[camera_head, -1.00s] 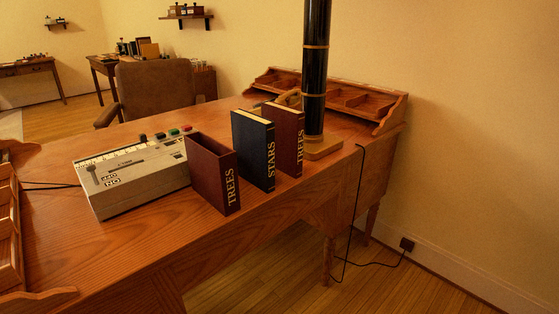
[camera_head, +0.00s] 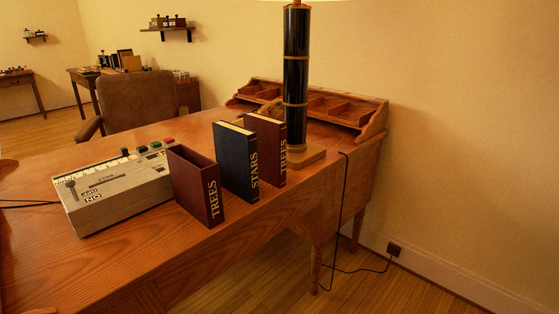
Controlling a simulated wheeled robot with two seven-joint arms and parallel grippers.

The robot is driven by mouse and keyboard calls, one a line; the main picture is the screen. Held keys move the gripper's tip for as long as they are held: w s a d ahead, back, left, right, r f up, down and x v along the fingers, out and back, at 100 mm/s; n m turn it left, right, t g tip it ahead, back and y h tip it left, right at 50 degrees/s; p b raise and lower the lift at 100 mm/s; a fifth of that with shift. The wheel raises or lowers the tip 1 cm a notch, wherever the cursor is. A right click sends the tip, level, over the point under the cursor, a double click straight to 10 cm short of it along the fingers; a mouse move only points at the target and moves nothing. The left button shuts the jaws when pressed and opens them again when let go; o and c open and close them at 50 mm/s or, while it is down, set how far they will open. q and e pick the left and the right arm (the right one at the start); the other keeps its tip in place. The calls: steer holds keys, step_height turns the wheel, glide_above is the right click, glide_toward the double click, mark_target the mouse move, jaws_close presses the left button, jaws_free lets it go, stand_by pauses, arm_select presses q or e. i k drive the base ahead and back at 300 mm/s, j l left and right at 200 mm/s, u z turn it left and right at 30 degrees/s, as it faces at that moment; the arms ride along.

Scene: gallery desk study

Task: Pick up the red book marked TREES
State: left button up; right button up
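Two red volumes marked TREES stand upright on the wooden desk. The nearer one (camera_head: 197,187) looks like a hollow slipcase with an open, empty top, and stands beside the grey box. The farther red book (camera_head: 267,150) shows pale page edges at its top and stands close to the lamp base. A dark blue book marked STARS (camera_head: 237,160) stands between them and partly covers the farther red book. Neither of my grippers shows in the head view.
The wooden desk (camera_head: 130,255) has bare room at its front left. A grey box with buttons and a lever (camera_head: 115,190) stands left of the books. A black lamp column (camera_head: 296,80) rises behind them on the right. A cable (camera_head: 343,200) hangs off the desk's right side.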

mark_target(271, 133)
steer(key=i+l+u, duration=0.1)
steer(key=u, duration=0.3)
steer(key=i+l+u, duration=0.2)
steer(key=u, duration=0.2)
steer(key=i+l+u, duration=0.1)
steer(key=u, duration=0.3)
steer(key=l, duration=0.1)
